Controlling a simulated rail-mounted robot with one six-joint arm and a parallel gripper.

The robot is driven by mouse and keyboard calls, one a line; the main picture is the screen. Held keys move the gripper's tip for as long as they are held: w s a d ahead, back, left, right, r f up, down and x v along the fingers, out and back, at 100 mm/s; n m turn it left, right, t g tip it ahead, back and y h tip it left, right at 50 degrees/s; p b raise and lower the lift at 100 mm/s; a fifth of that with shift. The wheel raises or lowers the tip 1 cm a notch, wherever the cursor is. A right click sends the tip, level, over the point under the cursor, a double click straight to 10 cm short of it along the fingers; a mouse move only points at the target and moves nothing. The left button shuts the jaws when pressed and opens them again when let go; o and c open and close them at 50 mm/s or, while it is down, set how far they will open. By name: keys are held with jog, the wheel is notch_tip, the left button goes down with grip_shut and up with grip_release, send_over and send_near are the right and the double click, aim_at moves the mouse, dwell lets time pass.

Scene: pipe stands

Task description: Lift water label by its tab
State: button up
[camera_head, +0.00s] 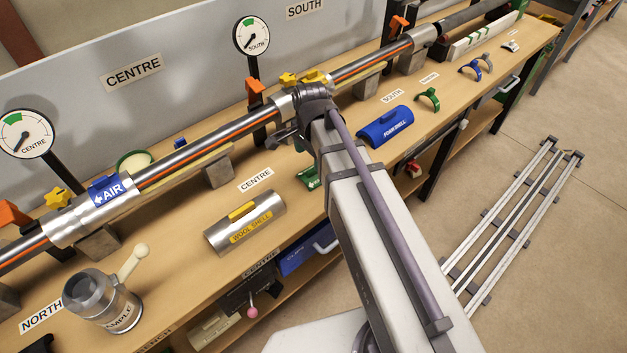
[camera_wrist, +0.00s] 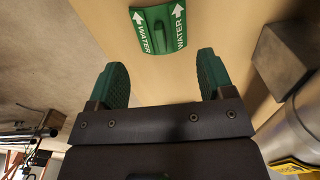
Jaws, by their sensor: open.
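The water label (camera_wrist: 158,29) is a green curved piece with white "WATER" lettering, white arrows and a raised green tab along its middle. It lies on the wooden bench in the wrist view. In the head view a green piece (camera_head: 308,178), probably the same label, shows partly beside my arm. My gripper (camera_wrist: 162,75) is open and empty, its two green fingertips pointing toward the label. The label sits ahead of and between the fingertips, apart from both.
A silver wool shell (camera_head: 245,222) and a blue foam shell (camera_head: 385,127) lie on the bench either side of my arm. The pipe (camera_head: 215,140) runs along the back on grey blocks. A grey block (camera_wrist: 284,58) stands right of my gripper in the wrist view.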

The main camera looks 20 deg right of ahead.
aim_at(313, 172)
jog(key=f+b, duration=0.3)
jog(key=f, duration=0.1)
jog(key=f+b, duration=0.3)
jog(key=f, duration=0.1)
jog(key=shift+w+d, duration=0.1)
jog(key=shift+d, duration=0.1)
jog(key=shift+r, duration=0.3)
jog(key=c, duration=0.8)
